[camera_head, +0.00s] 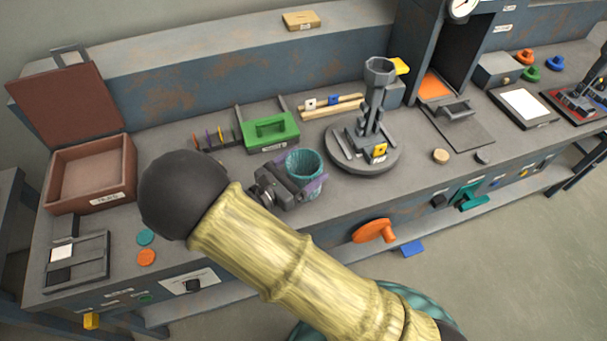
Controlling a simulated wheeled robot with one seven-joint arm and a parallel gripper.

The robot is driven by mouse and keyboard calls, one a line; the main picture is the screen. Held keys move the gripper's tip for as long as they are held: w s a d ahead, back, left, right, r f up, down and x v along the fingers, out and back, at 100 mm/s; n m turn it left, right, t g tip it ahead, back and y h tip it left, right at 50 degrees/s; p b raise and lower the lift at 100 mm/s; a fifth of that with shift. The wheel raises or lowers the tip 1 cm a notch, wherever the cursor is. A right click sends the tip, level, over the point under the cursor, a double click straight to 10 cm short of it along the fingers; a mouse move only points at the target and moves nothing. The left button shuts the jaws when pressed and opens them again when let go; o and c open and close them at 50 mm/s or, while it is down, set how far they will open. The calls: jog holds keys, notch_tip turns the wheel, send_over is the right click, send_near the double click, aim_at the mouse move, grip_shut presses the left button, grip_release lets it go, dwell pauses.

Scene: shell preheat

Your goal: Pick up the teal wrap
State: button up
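A teal, ribbed, open-topped cylinder (304,164) stands near the middle of the bench; it looks like the teal wrap. Its upper rim and inside show. Its lower part is partly covered by a dark grey mechanism with purple edges (284,188) on its near left side. This mechanism may be my gripper, but my yellow arm link and its black joint cover the area to its left and front. I cannot tell whether its purple parts touch the cylinder or stand apart from it.
A green box (270,131) stands behind the cylinder. A grey round stand (363,157) with a tall post is close on its right. A brown open box (92,172) is at the left. An orange handle (374,231) sticks out at the bench front.

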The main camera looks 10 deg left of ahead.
jog(key=c, duration=0.5)
notch_tip(320, 180, up, 10)
jog(key=shift+w+p, duration=0.1)
jog(key=shift+p, duration=0.3)
dwell(0.5)
